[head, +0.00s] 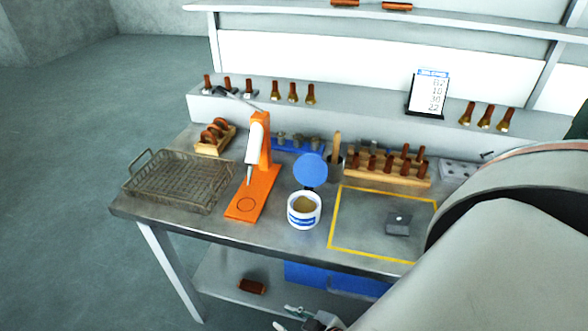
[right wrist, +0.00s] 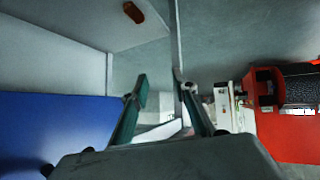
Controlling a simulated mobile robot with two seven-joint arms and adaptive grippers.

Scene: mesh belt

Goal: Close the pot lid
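The white pot (head: 304,222) with a blue label stands upright on the steel table, with tan contents showing. Its round blue lid (head: 310,170) is raised open at the pot's back edge. My right gripper (head: 296,313) is low at the bottom of the head view, in front of the table's front edge and well below the pot. In the right wrist view its two fingers (right wrist: 159,84) are apart with nothing between them. The pot and lid do not show in the right wrist view. My left gripper is not in view.
An orange stand (head: 255,190) with a white dispenser is left of the pot, and a wire basket (head: 178,181) is farther left. A yellow-outlined area (head: 345,232) with a small grey block (head: 398,224) lies right. A wooden rack (head: 385,174) is behind. My arm covers the right side.

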